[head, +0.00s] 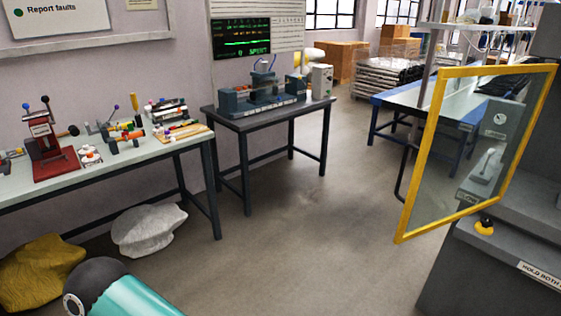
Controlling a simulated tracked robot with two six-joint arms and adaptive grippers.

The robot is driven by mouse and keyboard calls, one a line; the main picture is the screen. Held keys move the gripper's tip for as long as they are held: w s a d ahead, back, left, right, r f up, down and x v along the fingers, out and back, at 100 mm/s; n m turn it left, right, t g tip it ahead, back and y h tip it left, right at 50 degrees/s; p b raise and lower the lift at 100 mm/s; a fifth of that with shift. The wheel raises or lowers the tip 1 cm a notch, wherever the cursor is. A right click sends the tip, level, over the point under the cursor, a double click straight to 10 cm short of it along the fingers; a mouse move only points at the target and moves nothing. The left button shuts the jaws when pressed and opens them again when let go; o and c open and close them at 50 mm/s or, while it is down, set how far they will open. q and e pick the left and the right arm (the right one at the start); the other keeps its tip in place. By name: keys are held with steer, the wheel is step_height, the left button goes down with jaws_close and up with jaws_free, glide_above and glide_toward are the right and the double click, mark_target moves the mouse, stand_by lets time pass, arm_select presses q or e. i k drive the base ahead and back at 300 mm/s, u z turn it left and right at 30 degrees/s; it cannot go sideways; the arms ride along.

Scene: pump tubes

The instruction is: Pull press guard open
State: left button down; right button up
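The press guard (419,155) is a clear panel in a yellow frame at the right of the head view. It stands at an angle in front of the grey press (500,262), and parts of the press show through the pane. A dark bar handle (403,172) shows at its left edge. I cannot tell how far the guard is open. A teal and dark arm link of mine is at the bottom left, far from the guard. Neither of my grippers is in view.
A yellow-black button (484,227) sits on the press below the guard. A workbench (150,157) with tools, a dark table (270,118) with a fixture, and a blue-framed table (440,100) stand around. White and yellow sacks lie at left. The middle floor is clear.

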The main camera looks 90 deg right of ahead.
mark_target(444, 72)
steer(key=u, duration=0.2)
steer(key=i, duration=0.7)
steer(key=z, duration=1.6)
steer(key=i, duration=0.15)
steer(key=z, duration=1.95)
steer(key=k, duration=0.5)
steer(key=z, duration=0.4)
steer(key=i, duration=1.55)
steer(key=u, duration=0.35)
